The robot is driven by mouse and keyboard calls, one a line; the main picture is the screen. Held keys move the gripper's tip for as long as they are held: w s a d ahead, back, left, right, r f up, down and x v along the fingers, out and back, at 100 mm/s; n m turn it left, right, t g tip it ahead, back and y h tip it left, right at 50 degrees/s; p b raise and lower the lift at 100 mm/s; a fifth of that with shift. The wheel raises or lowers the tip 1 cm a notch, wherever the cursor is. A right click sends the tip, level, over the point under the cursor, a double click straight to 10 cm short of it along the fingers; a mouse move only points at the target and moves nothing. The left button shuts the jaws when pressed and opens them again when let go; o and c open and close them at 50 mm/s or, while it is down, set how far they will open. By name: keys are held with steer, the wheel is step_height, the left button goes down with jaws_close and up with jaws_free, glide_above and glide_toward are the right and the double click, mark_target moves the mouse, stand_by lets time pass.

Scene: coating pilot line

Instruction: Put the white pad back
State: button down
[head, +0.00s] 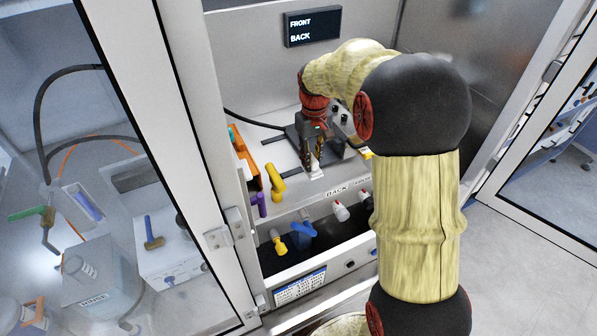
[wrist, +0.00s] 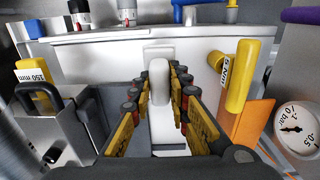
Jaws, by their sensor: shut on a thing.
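My gripper (head: 314,162) is inside the open cabinet, over the light worktop. In the wrist view my gripper (wrist: 159,85) has its yellow-padded fingers on both sides of a long white piece, which looks like the white pad (wrist: 160,115). It is shut on this piece. A small white end of the pad (head: 317,173) shows below the fingertips in the head view. The fingers hide its sides, and I cannot tell whether it touches the surface beneath. A ledge label reading BACK (head: 337,192) is just in front of the gripper.
A yellow 5 Nm tool (wrist: 236,82) and an orange block (wrist: 255,122) stand beside the gripper, with a pressure gauge (wrist: 298,130) nearby. A dark trough (head: 335,240) lies in front. A FRONT/BACK display (head: 313,27) hangs behind.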

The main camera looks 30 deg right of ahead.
steer(key=w+f, duration=0.1)
steer(key=w+a+f, duration=0.1)
steer(key=f, duration=0.1)
steer(key=w+a+f+p, duration=0.1)
steer(key=f, duration=0.1)
steer(key=shift+a, duration=0.2)
steer(key=f, duration=0.1)
steer(key=f+p, duration=0.1)
steer(key=f, duration=0.1)
steer(key=shift+w+a, duration=0.2)
steer(key=shift+w, duration=0.1)
steer(key=shift+f, duration=0.35)
steer(key=shift+f, duration=0.15)
steer(key=c, duration=1.7)
jaws_free()
steer(key=shift+c, duration=0.2)
steer(key=shift+o, duration=0.3)
